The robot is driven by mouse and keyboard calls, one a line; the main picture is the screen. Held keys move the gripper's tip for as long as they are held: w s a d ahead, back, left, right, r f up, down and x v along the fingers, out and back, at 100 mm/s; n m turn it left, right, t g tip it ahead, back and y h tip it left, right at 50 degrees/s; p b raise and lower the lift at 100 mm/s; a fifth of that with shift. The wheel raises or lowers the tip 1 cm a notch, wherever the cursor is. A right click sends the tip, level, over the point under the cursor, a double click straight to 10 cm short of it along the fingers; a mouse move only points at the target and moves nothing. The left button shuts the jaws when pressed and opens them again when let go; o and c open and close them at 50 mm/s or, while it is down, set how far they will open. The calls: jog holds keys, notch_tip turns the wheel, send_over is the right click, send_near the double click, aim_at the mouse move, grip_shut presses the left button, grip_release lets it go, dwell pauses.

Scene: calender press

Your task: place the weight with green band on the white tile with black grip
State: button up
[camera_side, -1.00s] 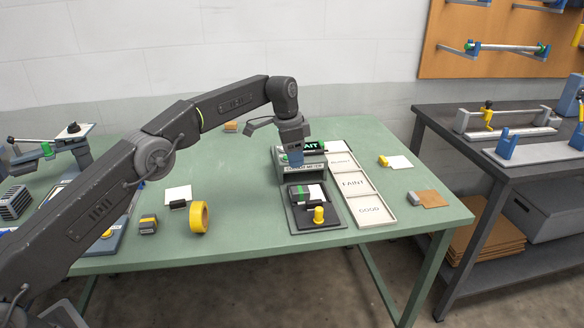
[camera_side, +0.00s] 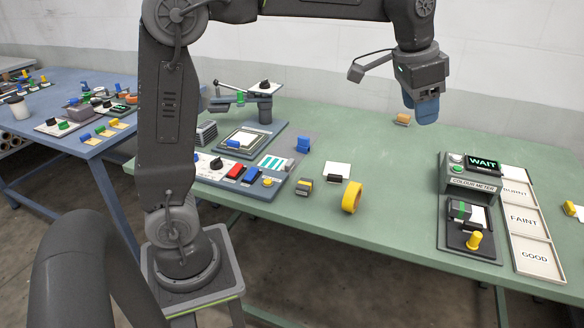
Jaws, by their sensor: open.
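A small grey block with a green band, which looks like the weight (camera_side: 460,209), sits on the dark plate of the colour meter, at the left edge of a white piece. The white tile (camera_side: 338,169) with a black grip (camera_side: 335,178) lies flat on the green table, left of the meter; nothing rests on its visible top. My gripper (camera_side: 424,112) has blue fingers pointing down. It is open and raised in the air, up and left of the meter in the picture, apart from the weight and the tile.
The colour meter (camera_side: 468,184) shows WAIT; a yellow knob (camera_side: 474,239) stands on its plate. A tray (camera_side: 536,243) with labelled fields lies to its right. A yellow tape roll (camera_side: 351,197) and a yellow-banded block (camera_side: 304,186) are near the tile. Open table lies between tile and meter.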

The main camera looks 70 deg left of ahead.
jog(key=s+f+n+t, duration=0.1)
jog(key=s+f, duration=0.3)
jog(key=s, duration=0.8)
jog(key=s+f+n+t, duration=0.1)
jog(key=s+f+n, duration=0.2)
jog(key=s, duration=0.9)
jog(key=shift+a+f+y, duration=0.3)
jog(key=shift+a+f, duration=0.15)
jog(key=shift+f, duration=0.15)
